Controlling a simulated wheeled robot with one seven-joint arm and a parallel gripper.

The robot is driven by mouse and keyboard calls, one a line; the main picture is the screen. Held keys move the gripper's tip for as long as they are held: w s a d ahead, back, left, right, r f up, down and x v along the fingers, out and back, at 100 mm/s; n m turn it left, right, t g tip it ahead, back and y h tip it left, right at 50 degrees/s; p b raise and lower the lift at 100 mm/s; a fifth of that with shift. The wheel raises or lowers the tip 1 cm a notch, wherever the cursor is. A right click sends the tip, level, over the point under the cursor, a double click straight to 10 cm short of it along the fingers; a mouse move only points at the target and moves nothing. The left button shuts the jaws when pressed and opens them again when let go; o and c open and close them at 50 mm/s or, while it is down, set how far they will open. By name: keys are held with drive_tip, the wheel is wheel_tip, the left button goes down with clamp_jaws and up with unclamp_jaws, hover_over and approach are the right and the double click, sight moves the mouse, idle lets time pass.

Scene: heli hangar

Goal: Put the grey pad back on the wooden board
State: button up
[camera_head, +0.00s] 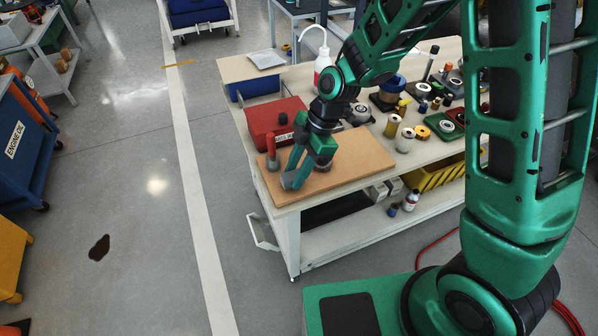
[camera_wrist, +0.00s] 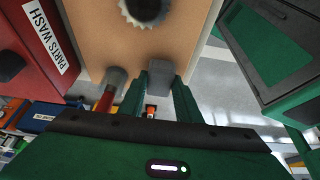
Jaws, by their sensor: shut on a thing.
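The wooden board (camera_head: 365,168) lies on the near left corner of the workbench. My gripper (camera_head: 292,180) is low over the board's left front edge, fingers pointing down. It is shut on the grey pad (camera_head: 287,184), a small grey block at the fingertips. In the wrist view the grey pad (camera_wrist: 161,74) sits between the green fingers, in front of the wooden board (camera_wrist: 95,38). I cannot tell whether the pad touches the board. A red-handled tool with a grey end (camera_head: 271,150) stands beside my gripper, to its left, and shows close by in the wrist view (camera_wrist: 107,92).
A red parts-wash box (camera_head: 272,122) stands just behind the board. A round toothed grey part (camera_wrist: 145,8) is on the board in the wrist view. Several cans and jars (camera_head: 392,126) crowd the bench to the right. The board's right half is clear.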

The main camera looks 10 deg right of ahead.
drive_tip(key=shift+f, duration=0.4)
drive_tip(key=o, duration=0.9)
drive_tip(key=shift+f, duration=0.1)
drive_tip(key=v, duration=1.2)
